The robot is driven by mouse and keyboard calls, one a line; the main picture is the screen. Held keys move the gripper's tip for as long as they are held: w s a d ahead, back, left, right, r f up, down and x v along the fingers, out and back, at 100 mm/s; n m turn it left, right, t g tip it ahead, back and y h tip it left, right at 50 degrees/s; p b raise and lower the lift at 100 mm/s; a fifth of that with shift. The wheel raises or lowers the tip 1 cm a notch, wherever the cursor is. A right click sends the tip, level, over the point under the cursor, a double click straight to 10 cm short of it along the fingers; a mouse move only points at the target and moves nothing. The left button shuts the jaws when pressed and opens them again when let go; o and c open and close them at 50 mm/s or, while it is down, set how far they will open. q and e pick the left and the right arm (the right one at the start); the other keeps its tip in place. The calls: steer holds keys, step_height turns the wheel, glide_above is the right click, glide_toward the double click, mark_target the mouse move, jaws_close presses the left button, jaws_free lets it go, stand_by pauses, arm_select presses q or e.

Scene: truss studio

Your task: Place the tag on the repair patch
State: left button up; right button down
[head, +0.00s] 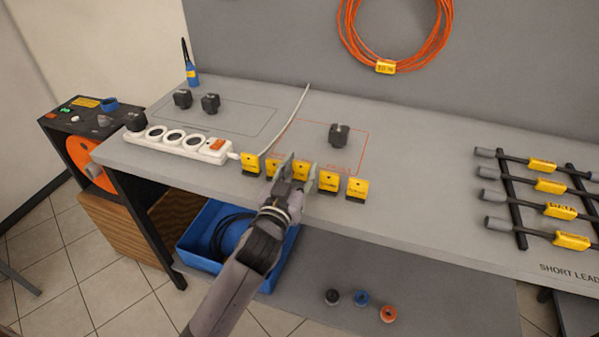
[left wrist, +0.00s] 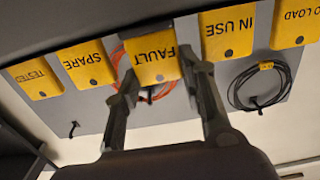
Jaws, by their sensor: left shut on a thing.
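The yellow FAULT tag (left wrist: 150,65) is between the fingers of my left gripper (left wrist: 165,88) in the left wrist view. In the head view my left gripper (head: 292,174) is shut on this tag (head: 301,170), the middle one of the row along the bench's front edge. Whether the tag is clear of the bench, I cannot tell. The red-outlined patch (head: 310,143) lies just behind the row. Its red lettering is partly hidden by the tags, and a black plug-like part (head: 339,134) stands on it. My right gripper is not in view.
Other tags flank the grip closely: SPARE (left wrist: 85,63) and IN USE (left wrist: 228,32). A white power strip (head: 178,142) is at left, its cable crossing the bench. Short leads (head: 540,185) lie on a rack at right. The bench between patch and rack is clear.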

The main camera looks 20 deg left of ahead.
arm_select(q)
steer(key=shift+f, duration=0.4)
steer(key=shift+f, duration=0.1)
steer(key=o, duration=1)
steer(key=shift+f, duration=0.1)
steer(key=shift+b, duration=0.3)
steer(key=s, duration=0.2)
steer(key=s+p, duration=0.2)
steer(key=s, duration=0.1)
steer(key=shift+s+a+r, duration=0.2)
steer(key=shift+s+r, duration=0.1)
steer(key=shift+r, duration=0.1)
steer(key=s, duration=1.1)
steer(key=shift+s+a+f, duration=0.1)
steer(key=shift+s+a, duration=0.1)
steer(key=shift+s, duration=0.2)
